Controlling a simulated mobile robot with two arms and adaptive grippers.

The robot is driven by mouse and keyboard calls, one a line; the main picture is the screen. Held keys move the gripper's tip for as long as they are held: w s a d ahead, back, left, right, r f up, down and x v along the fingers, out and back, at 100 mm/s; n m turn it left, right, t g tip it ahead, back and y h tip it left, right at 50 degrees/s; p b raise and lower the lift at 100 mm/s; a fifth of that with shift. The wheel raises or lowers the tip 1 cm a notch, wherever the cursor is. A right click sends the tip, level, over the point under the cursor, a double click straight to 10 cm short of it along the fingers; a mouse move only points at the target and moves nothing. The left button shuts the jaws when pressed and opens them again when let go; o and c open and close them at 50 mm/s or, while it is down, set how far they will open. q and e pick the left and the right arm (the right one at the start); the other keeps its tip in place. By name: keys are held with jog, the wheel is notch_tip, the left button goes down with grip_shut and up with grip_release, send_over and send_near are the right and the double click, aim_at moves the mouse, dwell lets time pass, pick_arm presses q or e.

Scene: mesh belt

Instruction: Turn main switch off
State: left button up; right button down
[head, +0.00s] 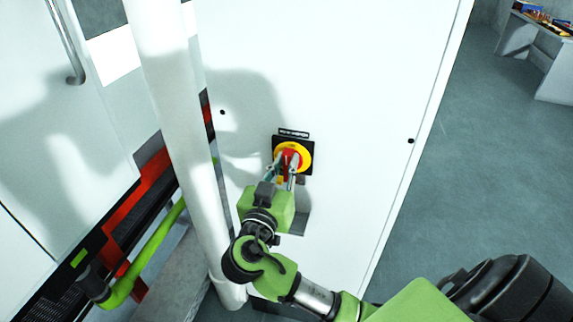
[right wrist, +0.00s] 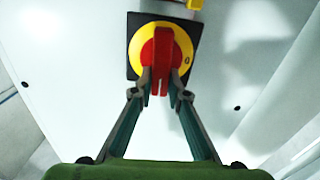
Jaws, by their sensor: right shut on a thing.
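The main switch is a red handle (right wrist: 162,50) on a yellow disc (right wrist: 183,57) over a square black plate (right wrist: 135,33). It sits on a pale cabinet panel (head: 350,90) and shows in the middle of the head view, where its yellow disc (head: 304,151) is partly covered by my gripper. My right gripper (right wrist: 160,82) reaches it from below in the head view. Its two fingers are shut on the lower end of the red handle, one on each side. In the right wrist view the handle points nearly straight up and down.
A thick white pipe (head: 172,110) runs down just left of my right gripper. Left of it is a white cabinet with a metal handle (head: 68,40). Open grey floor (head: 470,160) lies to the right, with a table (head: 545,60) at the far right.

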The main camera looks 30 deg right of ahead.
jog(key=shift+w+f+n+b, duration=0.15)
jog(key=shift+n+b, duration=0.15)
jog(key=shift+n, duration=0.3)
jog(key=shift+a+n, duration=0.15)
jog(key=shift+n, duration=0.75)
jog(key=shift+w+a+f+n+p, duration=0.25)
jog(key=shift+n+p, duration=0.6)
jog(key=shift+n, duration=1.5)
jog(key=shift+w+a+f+n+p, duration=0.15)
jog(key=shift+f+n+p, duration=0.45)
jog(key=shift+n, duration=1.8)
jog(key=shift+w+a+f+n+p, duration=0.15)
jog(key=shift+n+p, duration=0.9)
jog(key=shift+n, duration=1.3)
jog(key=c, duration=2)
grip_release()
jog(key=shift+o, duration=0.2)
